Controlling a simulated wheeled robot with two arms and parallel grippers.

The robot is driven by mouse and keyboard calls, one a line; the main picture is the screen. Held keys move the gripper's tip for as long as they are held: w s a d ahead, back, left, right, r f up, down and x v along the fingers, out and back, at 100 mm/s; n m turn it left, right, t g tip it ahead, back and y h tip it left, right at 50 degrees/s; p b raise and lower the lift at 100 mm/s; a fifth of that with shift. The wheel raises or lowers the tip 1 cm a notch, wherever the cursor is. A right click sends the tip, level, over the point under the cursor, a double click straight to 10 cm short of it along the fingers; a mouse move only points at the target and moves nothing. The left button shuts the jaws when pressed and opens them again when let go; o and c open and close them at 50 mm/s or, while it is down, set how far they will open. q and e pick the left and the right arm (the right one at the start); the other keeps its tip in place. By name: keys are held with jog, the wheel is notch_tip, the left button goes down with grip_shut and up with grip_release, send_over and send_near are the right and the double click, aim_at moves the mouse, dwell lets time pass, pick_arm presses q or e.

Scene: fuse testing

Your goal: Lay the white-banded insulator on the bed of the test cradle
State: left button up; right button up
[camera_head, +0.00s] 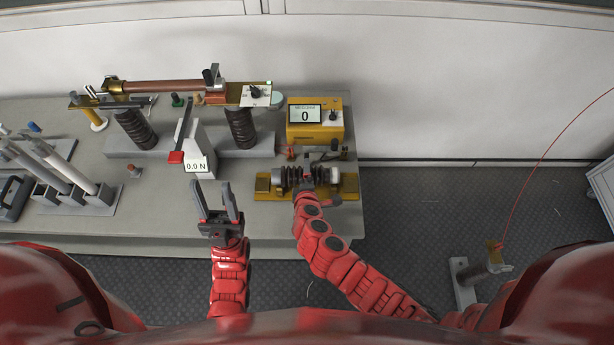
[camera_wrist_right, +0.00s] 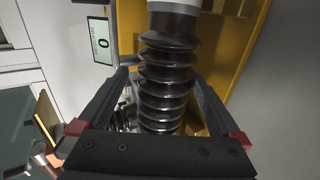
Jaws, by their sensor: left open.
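The dark ribbed insulator (camera_head: 289,178) lies lengthwise over the brass-coloured test cradle (camera_head: 350,186) at the table's front right. In the right wrist view the insulator (camera_wrist_right: 166,90) runs between my right fingers, with a pale band (camera_wrist_right: 172,8) at its far end. My right gripper (camera_head: 307,178) is over the middle of the insulator and hides part of it. Its fingers (camera_wrist_right: 163,80) stand on both sides with narrow gaps, so it looks open around it. Contact with the bed is hard to make out. My left gripper (camera_head: 218,200) is open and empty near the table's front edge.
A yellow meter (camera_head: 316,122) reading 0 stands behind the cradle. A grey stand reading 0.0 N (camera_head: 198,150) and a copper-coloured tube assembly (camera_head: 160,87) on ribbed posts are further left. A rack of pale tubes (camera_head: 65,180) stands at the far left.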

jog(key=b+v, duration=0.4)
jog(key=v, duration=1.3)
jog(key=shift+s, duration=0.2)
jog(key=shift+r, duration=0.1)
